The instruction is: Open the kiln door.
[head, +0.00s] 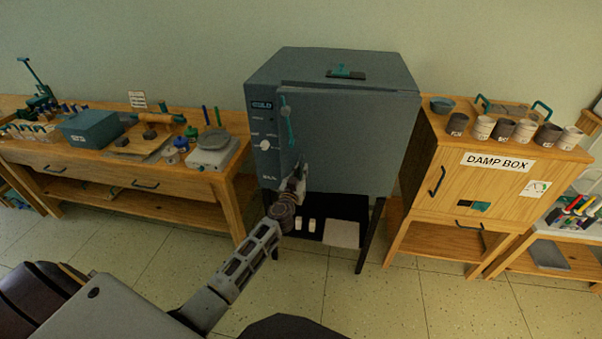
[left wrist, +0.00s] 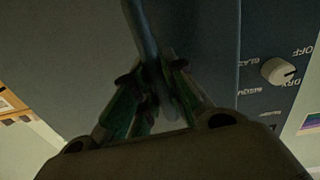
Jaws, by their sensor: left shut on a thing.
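The kiln (head: 268,85) is a grey-blue box on a dark stand, in the middle of the head view. Its door (head: 350,135) fills most of the front, with the control panel to its left. A teal upright handle (head: 287,120) is at the door's left side. My left gripper (head: 299,172) is at the handle's lower end. In the left wrist view its fingers (left wrist: 152,85) are shut on the handle bar (left wrist: 141,28), hiding part of it. I cannot tell whether the door is slightly ajar. My right gripper is not in view.
A wooden damp box (head: 440,205) with several cups on top stands close to the kiln's right. A workbench (head: 190,183) with tools stands at left. The kiln's knob (head: 265,145) is left of the handle. The tiled floor (head: 345,290) in front is clear.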

